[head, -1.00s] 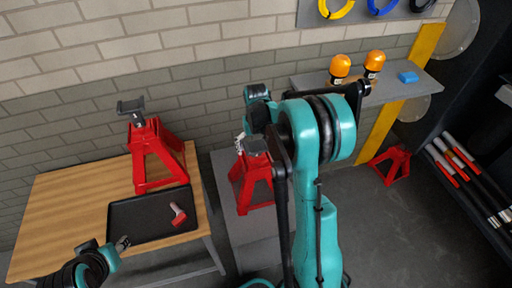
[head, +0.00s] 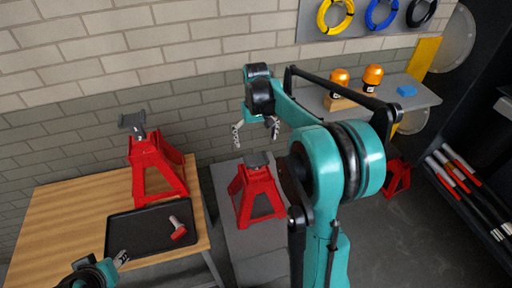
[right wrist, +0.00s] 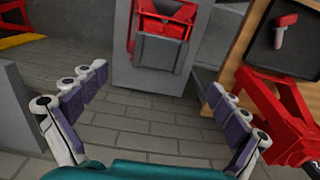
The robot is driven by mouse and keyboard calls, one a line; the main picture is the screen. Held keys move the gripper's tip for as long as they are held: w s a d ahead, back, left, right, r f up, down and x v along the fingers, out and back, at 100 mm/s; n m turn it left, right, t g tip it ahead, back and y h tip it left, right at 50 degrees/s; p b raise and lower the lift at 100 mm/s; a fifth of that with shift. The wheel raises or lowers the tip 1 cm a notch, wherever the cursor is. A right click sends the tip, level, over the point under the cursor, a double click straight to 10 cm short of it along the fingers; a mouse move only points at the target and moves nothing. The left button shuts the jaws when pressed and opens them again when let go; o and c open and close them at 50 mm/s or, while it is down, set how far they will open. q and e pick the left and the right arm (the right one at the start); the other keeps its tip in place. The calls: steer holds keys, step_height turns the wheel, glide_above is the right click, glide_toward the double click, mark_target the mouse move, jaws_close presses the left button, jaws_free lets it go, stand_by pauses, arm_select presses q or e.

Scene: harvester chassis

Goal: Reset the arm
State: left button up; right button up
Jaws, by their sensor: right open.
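My right gripper (head: 255,133) is open and empty, raised in the air above and behind the middle red jack stand. Its spread fingers (right wrist: 157,82) show in the right wrist view with nothing between them. That red jack stand (head: 256,196) stands upright on a grey pedestal (head: 225,190), apart from the gripper; it also shows at the top of the right wrist view (right wrist: 166,20). My left gripper (head: 122,257) is small at the bottom left, near the front edge of the black tray; its jaw opening is unclear.
A wooden table (head: 60,215) at left holds another red jack stand (head: 155,168) and a black tray (head: 130,232) with a small red-ended part (head: 178,228). A grey shelf (head: 425,98) carries two orange beacons and a blue block (head: 407,91). A third jack stand (head: 397,178) is on the floor.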

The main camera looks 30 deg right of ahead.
steer(key=shift+r, duration=0.2)
stand_by(0.4)
steer(key=s+a+f+n+t+b, duration=0.2)
steer(key=s+a+t, duration=0.5)
steer(key=s+a, duration=0.8)
steer(key=s+f+b, duration=0.1)
steer(key=s+b, duration=0.1)
steer(key=s, duration=0.1)
steer(key=shift+s+a+f+n, duration=0.15)
steer(key=shift+s+f+n, duration=0.1)
steer(key=shift+s+n, duration=0.1)
